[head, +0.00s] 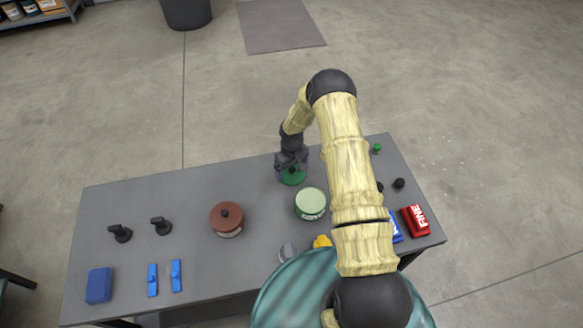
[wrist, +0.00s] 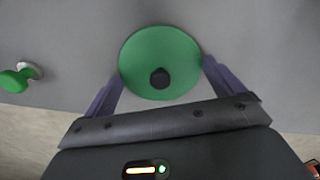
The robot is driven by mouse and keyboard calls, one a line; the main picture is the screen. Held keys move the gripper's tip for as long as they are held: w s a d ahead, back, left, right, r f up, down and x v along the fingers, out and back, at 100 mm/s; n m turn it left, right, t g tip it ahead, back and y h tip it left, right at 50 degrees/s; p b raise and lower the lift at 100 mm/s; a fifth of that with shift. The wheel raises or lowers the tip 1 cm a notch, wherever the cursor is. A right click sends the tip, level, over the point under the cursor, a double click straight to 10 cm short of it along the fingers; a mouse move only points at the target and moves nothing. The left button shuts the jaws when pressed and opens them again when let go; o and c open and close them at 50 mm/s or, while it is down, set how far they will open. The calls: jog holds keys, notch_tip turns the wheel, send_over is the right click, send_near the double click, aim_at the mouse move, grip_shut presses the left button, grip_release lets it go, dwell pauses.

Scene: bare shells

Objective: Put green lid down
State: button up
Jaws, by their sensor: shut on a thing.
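The green lid (head: 293,179) is a round disc with a black knob, near the back edge of the table. In the wrist view the lid (wrist: 160,50) lies between the two purple fingers of my gripper (wrist: 162,80), which is shut on its rim. In the head view my gripper (head: 292,168) points down over the lid and partly covers it. I cannot tell whether the lid touches the table or is slightly above it. A green tin (head: 310,204) with a pale green top stands just to the front right of the lid, apart from it.
On the grey table (head: 190,199), a brown lidded pot (head: 227,218) stands left of the green tin. Black knobbed items, blue tools and a blue block (head: 99,286) lie further left. A red block (head: 416,221) and small green item (head: 376,148) are right. The table's back left is clear.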

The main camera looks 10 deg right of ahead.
aim_at(292, 169)
jog(key=o, duration=0.6)
jog(key=shift+f, duration=0.1)
jog(key=shift+o, duration=0.2)
notch_tip(292, 169, up, 12)
jog(key=b, duration=0.2)
dwell(0.5)
